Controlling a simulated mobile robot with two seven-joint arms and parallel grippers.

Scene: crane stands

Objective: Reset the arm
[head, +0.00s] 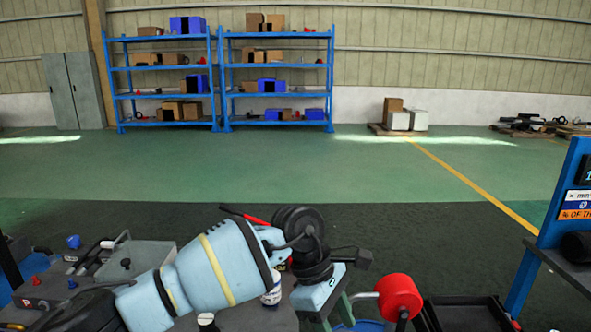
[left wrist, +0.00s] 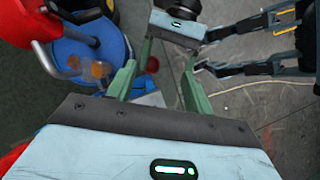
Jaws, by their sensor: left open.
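My left arm reaches in from the left in the head view and bends down at the black wrist. My left gripper (head: 335,315), light blue with green fingers, points down and is open. Its fingers also show apart in the left wrist view (left wrist: 160,80), with nothing seen held between them. A second light-blue gripper body, my right gripper (left wrist: 178,45), faces it at the top of the left wrist view. Its green fingers partly line up with the left ones, so I cannot tell their opening. The right arm is not seen in the head view.
A red cylinder on a metal crank (head: 398,295) stands close right of my left gripper. A blue round part (left wrist: 88,50) is left of the fingers. A black tray (head: 465,315) and blue rack (head: 545,235) are right. Grey cases (head: 135,258) are left. Open floor lies beyond.

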